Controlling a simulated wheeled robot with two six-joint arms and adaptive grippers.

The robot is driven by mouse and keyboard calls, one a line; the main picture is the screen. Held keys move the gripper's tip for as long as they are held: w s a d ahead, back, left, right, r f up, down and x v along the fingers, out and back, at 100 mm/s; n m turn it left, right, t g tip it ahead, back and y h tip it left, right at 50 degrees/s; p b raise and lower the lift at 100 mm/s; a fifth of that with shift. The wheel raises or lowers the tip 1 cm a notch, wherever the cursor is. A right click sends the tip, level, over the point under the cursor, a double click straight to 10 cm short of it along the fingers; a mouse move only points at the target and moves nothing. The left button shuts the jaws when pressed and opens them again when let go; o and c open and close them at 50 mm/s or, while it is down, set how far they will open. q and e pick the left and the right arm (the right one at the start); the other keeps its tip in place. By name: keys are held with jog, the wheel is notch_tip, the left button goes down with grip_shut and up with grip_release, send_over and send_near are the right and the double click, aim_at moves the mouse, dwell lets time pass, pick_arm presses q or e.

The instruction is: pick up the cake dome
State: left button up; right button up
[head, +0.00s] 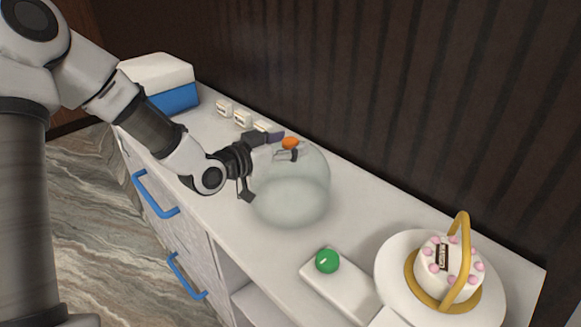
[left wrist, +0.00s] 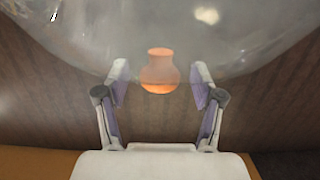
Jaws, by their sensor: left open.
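The cake dome (head: 291,195) is a clear glass dome with an orange knob (head: 290,143) on top, standing on the white counter. In the left wrist view the glass (left wrist: 220,35) fills the upper part and the orange knob (left wrist: 159,72) lies between the fingertips. My left gripper (head: 287,147) is open at the top of the dome, with its fingers on either side of the knob and a gap visible on both sides (left wrist: 160,85). My right gripper is not in view.
A white cake (head: 436,283) with a gold handle-like arch (head: 461,255) sits on a round white stand (head: 393,265) at the right. A green ball (head: 327,261) rests on a white slab (head: 348,285). A blue-and-white box (head: 157,73) and small white blocks stand at the back left.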

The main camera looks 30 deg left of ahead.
pick_arm(q)
jog(key=shift+w+d+f, duration=0.1)
jog(key=shift+w+d, duration=0.1)
jog(key=shift+w, duration=0.2)
jog(key=shift+s+a, duration=0.1)
jog(key=c, duration=0.5)
grip_shut()
